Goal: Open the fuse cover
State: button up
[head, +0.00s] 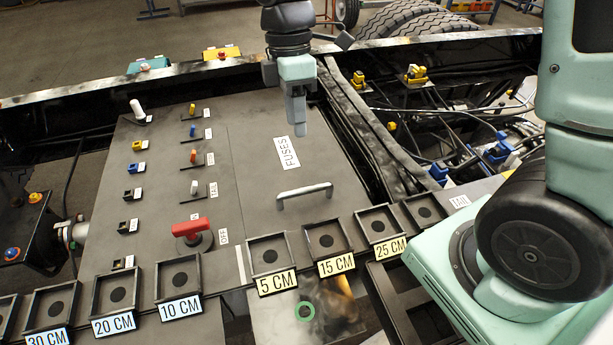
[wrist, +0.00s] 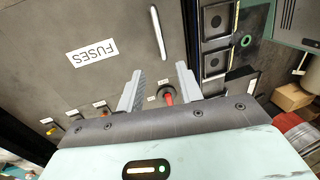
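The fuse cover (head: 262,160) is a flat dark grey panel lying shut, with a white "FUSES" label (head: 287,153) and a light metal bar handle (head: 305,190) near its front edge. In the wrist view, the label (wrist: 92,53) is at the left and the handle (wrist: 157,33) is at the top centre. My gripper (head: 299,130) points down above the far part of the cover, beyond the handle and apart from it. The wrist view shows its two fingers (wrist: 159,88) spread with nothing held; in the head view they overlap.
A red switch (head: 191,228) stands left of the handle, with rows of small coloured switches (head: 193,130) farther back. Square holders labelled in CM, including the 5 CM holder (head: 270,255), line the front edge. Frame rails and cables (head: 480,110) lie to the right.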

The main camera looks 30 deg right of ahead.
aim_at(301, 189)
jog(key=s+f, duration=0.1)
jog(key=f, duration=0.3)
jog(key=s+f+p, duration=0.1)
jog(key=f, duration=0.9)
jog(key=shift+s+a, duration=0.35)
jog(key=shift+s, duration=0.05)
jog(key=shift+c, duration=0.4)
grip_shut()
